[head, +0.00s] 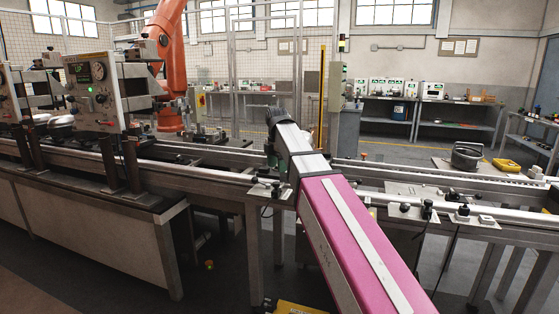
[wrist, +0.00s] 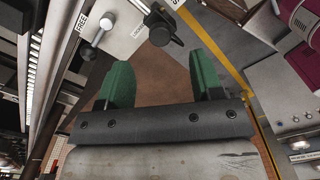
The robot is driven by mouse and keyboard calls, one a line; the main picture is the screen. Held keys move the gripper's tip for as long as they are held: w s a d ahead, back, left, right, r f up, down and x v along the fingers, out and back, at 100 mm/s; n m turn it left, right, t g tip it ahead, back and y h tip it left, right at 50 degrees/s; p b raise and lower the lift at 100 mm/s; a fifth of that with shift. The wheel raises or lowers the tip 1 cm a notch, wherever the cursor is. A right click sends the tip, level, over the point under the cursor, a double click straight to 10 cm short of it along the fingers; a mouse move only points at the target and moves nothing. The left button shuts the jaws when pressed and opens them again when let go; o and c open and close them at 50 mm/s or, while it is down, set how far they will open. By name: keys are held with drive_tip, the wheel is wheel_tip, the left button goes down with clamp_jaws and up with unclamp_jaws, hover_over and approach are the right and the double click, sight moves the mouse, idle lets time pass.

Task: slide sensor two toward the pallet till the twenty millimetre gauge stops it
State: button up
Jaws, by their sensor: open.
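My gripper (wrist: 164,80) shows in the wrist view with its two green fingers spread apart and nothing between them. Beyond the fingertips is a black clamp knob (wrist: 160,33) on a bracket at the edge of a light plate (wrist: 122,40) marked "FREE". A metal rod end (wrist: 88,50) stands on that plate. In the head view, several small black sensor-like fittings (head: 428,209) stand along the near conveyor rail; I cannot tell which is sensor two. A dark round housing (head: 466,156) sits on a light pallet-like plate at right. I cannot pick out the twenty millimetre gauge.
The conveyor rail (head: 235,172) runs across the head view. A yellow item (head: 507,165) lies beside the dark housing. A test station with a dial (head: 95,90) stands at left, an orange robot arm (head: 172,65) behind it. Brown floor shows between my fingers.

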sight(277, 183)
wheel_tip(277, 183, down, 8)
drive_tip(key=shift+a+f, duration=0.1)
drive_tip(key=shift+f, duration=0.1)
idle(0.3)
drive_tip(key=c, duration=0.6)
drive_tip(key=shift+c, duration=0.2)
